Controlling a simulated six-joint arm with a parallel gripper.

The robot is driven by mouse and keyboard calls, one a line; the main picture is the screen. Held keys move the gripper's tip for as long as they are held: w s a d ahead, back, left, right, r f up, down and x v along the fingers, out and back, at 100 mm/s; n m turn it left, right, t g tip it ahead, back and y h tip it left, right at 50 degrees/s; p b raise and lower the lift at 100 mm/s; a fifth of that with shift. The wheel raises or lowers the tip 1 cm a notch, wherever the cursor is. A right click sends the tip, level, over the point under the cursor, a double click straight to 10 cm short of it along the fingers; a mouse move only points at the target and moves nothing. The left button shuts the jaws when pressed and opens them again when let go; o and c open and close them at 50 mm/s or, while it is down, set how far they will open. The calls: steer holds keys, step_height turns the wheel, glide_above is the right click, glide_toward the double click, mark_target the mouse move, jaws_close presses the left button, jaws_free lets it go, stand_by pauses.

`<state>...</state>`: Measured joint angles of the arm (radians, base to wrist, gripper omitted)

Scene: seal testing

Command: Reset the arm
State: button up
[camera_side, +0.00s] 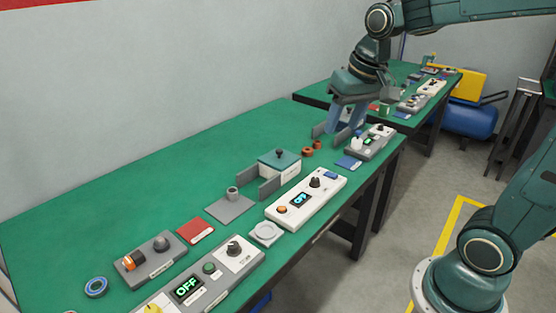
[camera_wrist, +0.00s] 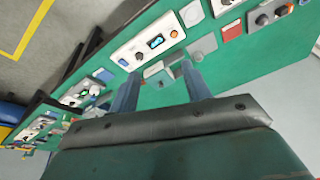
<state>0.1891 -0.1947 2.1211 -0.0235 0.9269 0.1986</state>
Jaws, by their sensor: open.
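My gripper (camera_side: 343,124) hangs from my arm at the upper right in the side view, over the far end of the green table. Its two blue fingers point down and stand apart, with nothing seen between them. In the wrist view my gripper (camera_wrist: 161,75) also shows two separated blue fingers, with the table and devices beyond. Its fingers partly hide the things behind them in the side view. Whether the fingertips touch anything there cannot be told.
Orange rings (camera_side: 308,152) lie near my gripper. The table's left part is mostly clear.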

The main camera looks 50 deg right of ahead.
steer(key=s+a+n+t, duration=0.2)
steer(key=s+a+n, duration=0.2)
steer(key=s, duration=0.9)
steer(key=shift+s+a+f, duration=0.25)
steer(key=shift+a+f, duration=0.15)
steer(key=shift+a, duration=0.4)
